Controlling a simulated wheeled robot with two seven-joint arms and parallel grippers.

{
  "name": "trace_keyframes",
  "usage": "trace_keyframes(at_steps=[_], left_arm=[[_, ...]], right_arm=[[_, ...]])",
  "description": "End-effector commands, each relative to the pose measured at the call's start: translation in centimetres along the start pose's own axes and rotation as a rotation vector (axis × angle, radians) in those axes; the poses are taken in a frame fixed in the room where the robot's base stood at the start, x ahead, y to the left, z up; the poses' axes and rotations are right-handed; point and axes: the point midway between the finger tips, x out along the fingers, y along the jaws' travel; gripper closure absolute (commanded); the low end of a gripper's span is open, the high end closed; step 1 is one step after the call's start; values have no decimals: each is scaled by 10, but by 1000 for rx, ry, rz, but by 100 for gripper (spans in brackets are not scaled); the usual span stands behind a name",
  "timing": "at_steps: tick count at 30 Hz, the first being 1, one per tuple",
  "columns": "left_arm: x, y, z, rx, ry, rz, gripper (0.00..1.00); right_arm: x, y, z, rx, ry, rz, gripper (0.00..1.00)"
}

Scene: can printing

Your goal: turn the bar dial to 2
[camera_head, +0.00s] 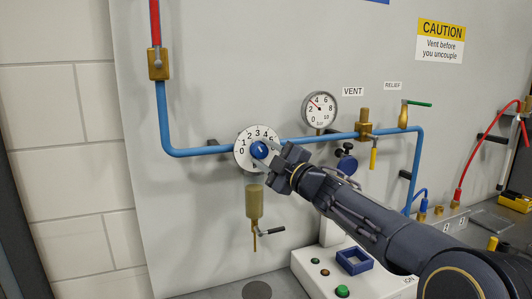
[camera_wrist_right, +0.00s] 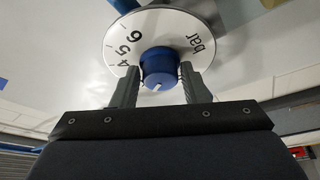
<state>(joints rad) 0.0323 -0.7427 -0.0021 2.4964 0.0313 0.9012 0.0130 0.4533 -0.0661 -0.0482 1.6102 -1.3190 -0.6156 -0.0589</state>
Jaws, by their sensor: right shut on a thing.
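The bar dial is a white round plate (camera_head: 244,134) with black numbers and a blue knob (camera_head: 259,149) at its centre, on the blue pipe at the panel. My right gripper (camera_head: 270,151) reaches in from the lower right and is shut on the blue knob. In the right wrist view the two grey fingers (camera_wrist_right: 158,88) stand on either side of the knob (camera_wrist_right: 158,66). The plate (camera_wrist_right: 190,20) shows 4, 5, 6 and "bar" there. A white pointer mark shows on the knob, but the number it points at is hard to tell. My left gripper is not in view.
A filter bowl (camera_head: 254,203) hangs below the dial. A yellow-handled vent valve (camera_head: 373,158) and a green-handled relief valve (camera_head: 416,103) are further right. A white button box (camera_head: 320,275) stands below my right arm.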

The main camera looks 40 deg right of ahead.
Motion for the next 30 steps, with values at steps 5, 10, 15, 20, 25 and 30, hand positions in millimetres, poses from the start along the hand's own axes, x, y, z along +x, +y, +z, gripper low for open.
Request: trace_keyframes(at_steps=[5,10,15,20,25,30], left_arm=[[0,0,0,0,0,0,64],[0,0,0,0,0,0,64],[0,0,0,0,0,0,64],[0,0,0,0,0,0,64],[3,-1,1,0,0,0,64],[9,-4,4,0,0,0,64]], right_arm=[[0,0,0,-2,1,-1,82],[0,0,0,-2,2,-1,82],[0,0,0,-1,1,-1,44],[0,0,0,-1,1,0,44],[-9,0,0,-2,0,1,44],[-37,-1,1,-3,0,3,44]])
